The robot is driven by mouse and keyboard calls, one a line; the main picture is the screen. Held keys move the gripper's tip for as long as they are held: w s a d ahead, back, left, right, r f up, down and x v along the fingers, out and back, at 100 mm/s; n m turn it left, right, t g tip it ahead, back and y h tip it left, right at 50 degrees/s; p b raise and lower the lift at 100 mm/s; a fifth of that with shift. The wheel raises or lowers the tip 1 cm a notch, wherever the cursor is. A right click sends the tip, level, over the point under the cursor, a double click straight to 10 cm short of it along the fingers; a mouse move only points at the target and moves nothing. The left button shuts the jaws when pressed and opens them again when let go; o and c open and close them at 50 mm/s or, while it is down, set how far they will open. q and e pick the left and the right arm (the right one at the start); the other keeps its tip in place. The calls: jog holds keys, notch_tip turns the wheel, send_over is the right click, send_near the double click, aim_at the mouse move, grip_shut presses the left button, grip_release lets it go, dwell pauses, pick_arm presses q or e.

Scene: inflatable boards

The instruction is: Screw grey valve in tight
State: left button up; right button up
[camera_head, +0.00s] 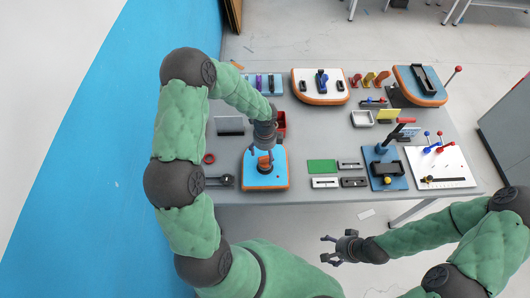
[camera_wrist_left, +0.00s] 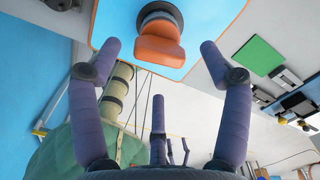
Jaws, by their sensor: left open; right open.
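A blue inflatable board with an orange rim (camera_head: 281,181) lies at the front left of the table; it also shows in the wrist view (camera_wrist_left: 213,18). On it sits a round dark grey valve (camera_wrist_left: 174,14) with an orange knob (camera_wrist_left: 157,44) (camera_head: 265,162). My left gripper (camera_head: 263,150) points down just above the knob. In the wrist view, its fingers (camera_wrist_left: 160,50) are spread to either side of the orange knob with gaps visible, holding nothing. Whether the valve is fully seated cannot be seen. My right gripper (camera_head: 332,249) is open and empty, off the table's front edge.
A red bin (camera_head: 281,123) stands behind the board and a red ring (camera_head: 208,158) lies to its left. A black wrench-like tool (camera_head: 221,181) lies beside the board's left edge. A green plate (camera_head: 321,166) and several small blocks lie to the right.

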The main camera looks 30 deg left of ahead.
pick_arm(q)
jog(key=shift+f+n+b, duration=0.1)
jog(key=shift+n+b, duration=0.8)
jog(key=shift+n, duration=0.4)
jog(key=shift+n+b, duration=0.35)
jog(key=shift+n, duration=0.15)
jog(key=shift+n+b, duration=0.7)
jog(key=shift+n, duration=0.2)
jog(key=shift+n+b, duration=0.75)
jog(key=shift+n, duration=0.45)
jog(key=shift+n+b, duration=0.55)
jog(key=shift+n, duration=0.25)
